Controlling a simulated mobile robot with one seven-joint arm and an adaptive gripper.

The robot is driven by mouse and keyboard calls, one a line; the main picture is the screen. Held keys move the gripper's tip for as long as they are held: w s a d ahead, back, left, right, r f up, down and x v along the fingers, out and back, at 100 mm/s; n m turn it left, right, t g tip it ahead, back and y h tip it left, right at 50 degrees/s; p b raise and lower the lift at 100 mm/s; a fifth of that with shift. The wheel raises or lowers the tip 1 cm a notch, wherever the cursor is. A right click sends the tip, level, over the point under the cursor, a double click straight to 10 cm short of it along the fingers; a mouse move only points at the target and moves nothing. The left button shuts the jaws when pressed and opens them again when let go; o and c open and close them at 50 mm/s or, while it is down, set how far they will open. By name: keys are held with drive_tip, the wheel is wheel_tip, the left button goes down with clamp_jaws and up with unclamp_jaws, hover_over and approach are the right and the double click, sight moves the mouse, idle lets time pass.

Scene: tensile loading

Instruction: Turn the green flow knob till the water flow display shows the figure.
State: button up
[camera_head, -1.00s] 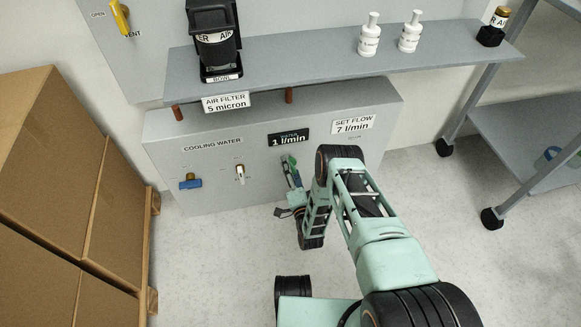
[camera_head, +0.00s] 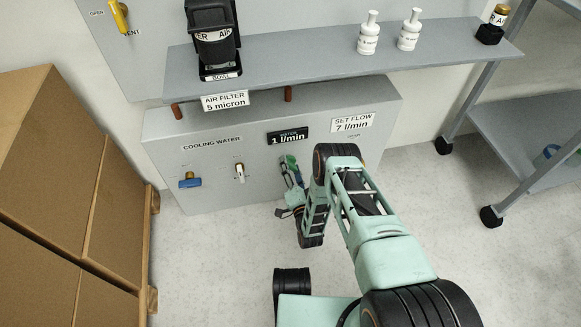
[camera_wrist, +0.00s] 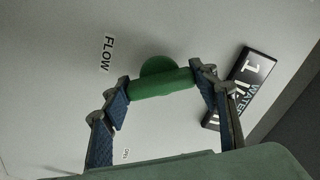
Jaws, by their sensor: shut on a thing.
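The green flow knob (camera_wrist: 162,82) is a bar handle on a round base, on the grey panel beside the FLOW label (camera_wrist: 107,53). In the wrist view my gripper (camera_wrist: 161,86) has one blue-padded finger at each end of the bar and is shut on it. In the head view my gripper (camera_head: 289,176) is at the panel, and the knob is mostly hidden by it. The water flow display (camera_head: 288,136) reads 1 l/min; it also shows tilted in the wrist view (camera_wrist: 241,88). The set flow sign (camera_head: 352,123) reads 7 l/min.
A blue valve handle (camera_head: 190,182) and a white-handled valve (camera_head: 240,172) sit on the panel left of my gripper. A shelf (camera_head: 300,63) juts out above. Cardboard boxes (camera_head: 50,180) stand at left, a grey cart (camera_head: 530,115) at right. The floor between is clear.

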drive_tip(key=n, duration=0.7)
drive_tip(key=shift+w, duration=0.1)
drive_tip(key=n, duration=0.6)
drive_tip(key=shift+n, duration=0.3)
drive_tip(key=n, duration=0.3)
drive_tip(key=shift+n, duration=0.3)
drive_tip(key=n, duration=0.4)
drive_tip(key=shift+r, duration=0.1)
drive_tip(key=o, duration=1.2)
drive_tip(key=shift+d, duration=0.1)
drive_tip(key=shift+c, duration=0.2)
